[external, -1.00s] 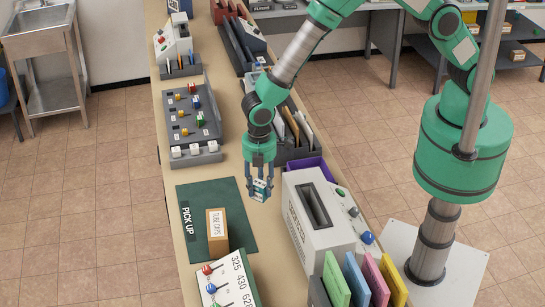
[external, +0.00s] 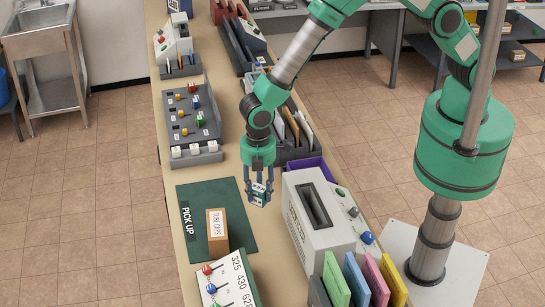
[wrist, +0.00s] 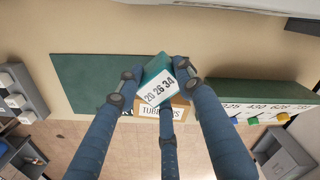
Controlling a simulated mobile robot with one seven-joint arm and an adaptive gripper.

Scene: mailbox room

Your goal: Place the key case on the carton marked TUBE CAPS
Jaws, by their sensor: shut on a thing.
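My gripper (external: 259,190) is shut on the key case (external: 259,193), a small teal and white box. In the wrist view the key case (wrist: 157,84) is tilted between the blue fingers and shows the numbers 20 26 34. The carton marked TUBE CAPS (external: 217,230) is a brown box with a white label, standing on the green PICK UP mat (external: 240,241). In the external view the key case is in the air, up and to the right of the carton. In the wrist view the carton (wrist: 180,110) shows partly behind the key case and a finger.
A grey machine with a slot (external: 318,235) stands right of the mat. A white panel with numbers and coloured knobs (external: 226,280) is in front of it. A grey tray with coloured pegs (external: 190,125) lies behind the mat. The mat around the carton is bare.

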